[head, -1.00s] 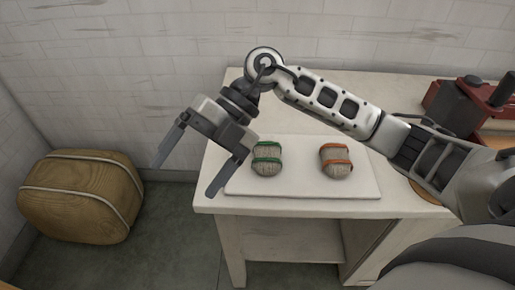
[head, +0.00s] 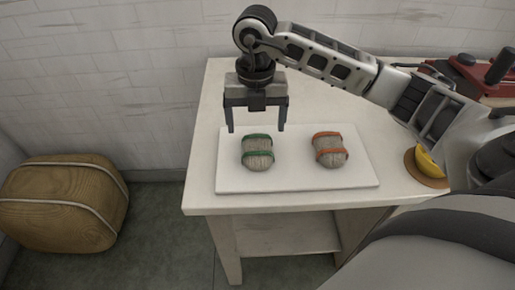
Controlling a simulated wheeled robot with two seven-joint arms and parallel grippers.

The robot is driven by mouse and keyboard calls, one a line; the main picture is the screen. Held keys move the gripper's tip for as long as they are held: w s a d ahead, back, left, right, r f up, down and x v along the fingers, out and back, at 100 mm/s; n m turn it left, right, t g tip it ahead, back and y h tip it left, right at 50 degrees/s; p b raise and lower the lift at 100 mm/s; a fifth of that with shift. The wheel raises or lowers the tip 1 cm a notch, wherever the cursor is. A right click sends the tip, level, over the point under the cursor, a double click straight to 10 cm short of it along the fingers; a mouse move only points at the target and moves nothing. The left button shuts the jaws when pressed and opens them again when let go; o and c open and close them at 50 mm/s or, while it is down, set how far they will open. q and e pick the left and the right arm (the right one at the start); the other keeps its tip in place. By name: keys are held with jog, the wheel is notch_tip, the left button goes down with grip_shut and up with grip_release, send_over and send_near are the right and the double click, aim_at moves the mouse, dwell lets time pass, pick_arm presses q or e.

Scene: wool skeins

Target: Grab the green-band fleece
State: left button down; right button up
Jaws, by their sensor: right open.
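The green-band fleece (head: 257,154), a grey-beige skein with two green bands, lies on the left part of a white board (head: 300,184) on the table. A similar fleece with orange bands (head: 329,151) lies to its right on the same board. My right gripper (head: 257,129) points down with its two fingers spread, empty. In the picture it is just above and behind the green-band fleece, apart from it as far as I can tell. My left gripper is not in view.
The white table (head: 215,202) has bare top around the board. A yellow object (head: 429,160) on a round brown mat lies at the right, partly behind my arm. A red device (head: 470,75) stands at the back right. A wooden-looking bale (head: 62,205) sits on the floor at left.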

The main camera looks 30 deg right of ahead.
aim_at(257, 145)
jog(key=shift+s+f+p, duration=0.15)
jog(key=shift+f+p, duration=0.05)
jog(key=shift+f, duration=1.25)
jog(key=shift+s+f+p, duration=0.1)
jog(key=shift+f+p, duration=0.1)
jog(key=shift+f, duration=1.25)
jog(key=c, duration=1.1)
